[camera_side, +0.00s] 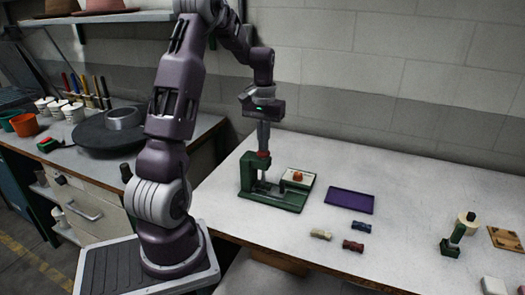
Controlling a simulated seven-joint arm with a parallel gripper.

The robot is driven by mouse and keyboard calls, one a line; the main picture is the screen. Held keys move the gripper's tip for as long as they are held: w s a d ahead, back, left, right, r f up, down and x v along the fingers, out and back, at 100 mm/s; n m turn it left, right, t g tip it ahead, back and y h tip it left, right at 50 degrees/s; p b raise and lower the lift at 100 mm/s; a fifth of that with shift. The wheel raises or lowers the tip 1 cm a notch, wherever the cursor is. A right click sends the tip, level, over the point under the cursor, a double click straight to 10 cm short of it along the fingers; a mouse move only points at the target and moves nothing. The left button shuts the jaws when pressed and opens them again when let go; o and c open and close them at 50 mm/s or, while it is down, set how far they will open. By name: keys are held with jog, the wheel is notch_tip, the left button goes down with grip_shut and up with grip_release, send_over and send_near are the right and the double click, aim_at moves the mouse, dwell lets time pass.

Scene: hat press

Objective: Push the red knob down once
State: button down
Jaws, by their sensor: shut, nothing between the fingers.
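The green press (248,174) stands on the white table in the side view.
A purple tray (349,200) lies to the right, with several small blocks (353,246) in front. A small green tool (453,240) stands farther right. The table's back right is clear.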

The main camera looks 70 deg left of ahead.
jog(key=shift+f, duration=0.1)
dwell(0.3)
jog(key=shift+r, duration=1.6)
notch_tip(320, 180, up, 6)
dwell(1.9)
jog(key=shift+r, duration=0.45)
